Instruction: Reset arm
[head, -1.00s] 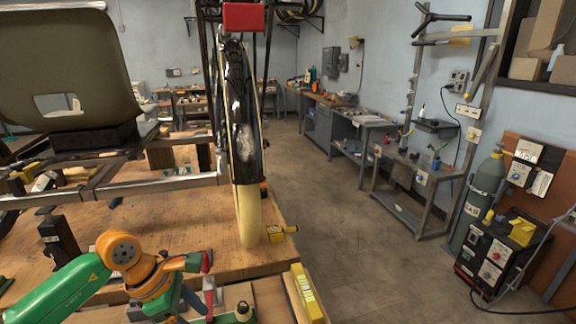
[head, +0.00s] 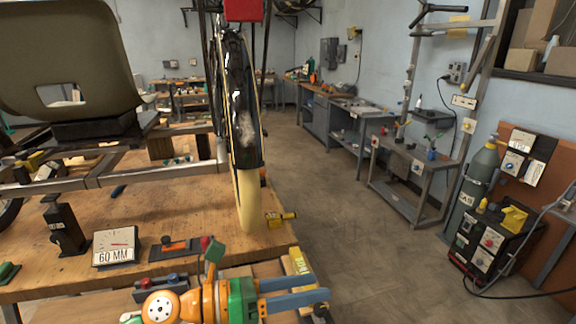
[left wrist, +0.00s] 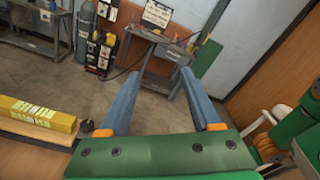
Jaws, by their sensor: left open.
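My left gripper (head: 320,289) is at the bottom of the head view, its two blue-grey fingers apart and pointing right. Nothing is between them. In the left wrist view the open fingers (left wrist: 158,74) point out over the floor, toward a grey stand. The trike frame (head: 155,171) stands on the wooden workbench (head: 190,219), behind and left of my left gripper. Its dark seat (head: 70,65) is at upper left and its wheel (head: 243,120) is upright near the bench's right edge. My right gripper is not in view.
A yellow box (head: 300,268) lies close beside my left fingers; it also shows in the left wrist view (left wrist: 38,112). A 60 MM gauge block (head: 115,247) and a yellow tool (head: 281,218) sit on the bench. The floor (head: 350,225) to the right is clear. A welding cart (head: 492,240) stands far right.

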